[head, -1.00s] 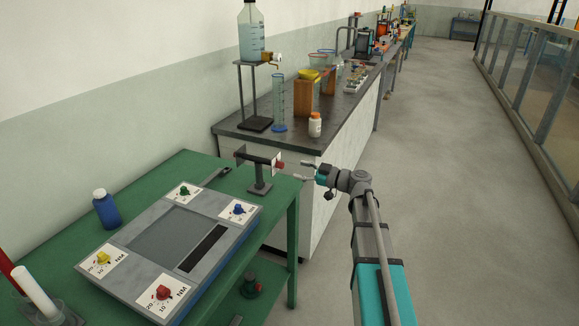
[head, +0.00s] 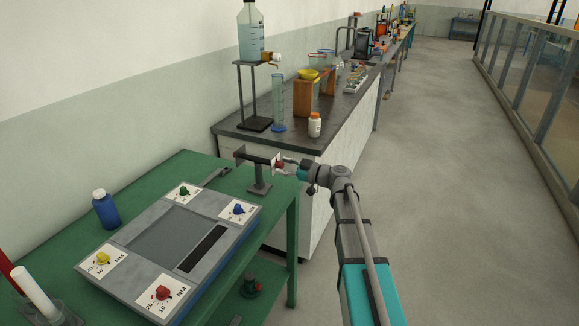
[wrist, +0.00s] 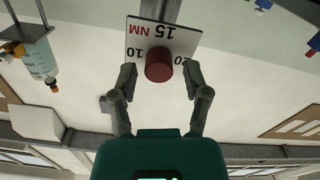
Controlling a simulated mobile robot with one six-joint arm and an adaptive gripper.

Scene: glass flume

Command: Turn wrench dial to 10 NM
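The wrench dial is a red round knob (wrist: 158,65) on a white plate (wrist: 142,30) marked 10, 15, 20 and NM. In the wrist view, 10 is left of the knob, 15 above it and 20 to its right, partly hidden by a finger. I cannot make out a pointer on the knob. In the head view, the plate is at the right end of a grey bar fixture (head: 259,180) on the green table. My gripper (wrist: 160,80) is open, one finger on each side of the knob, with a visible gap on both sides.
A grey console (head: 150,235) with yellow, green, blue and red knobs lies on the green table (head: 150,175). A blue bottle (head: 105,208) stands left of it. A dark-topped bench (head: 330,118) with glassware and a white bottle (head: 314,125) is behind. The right floor is clear.

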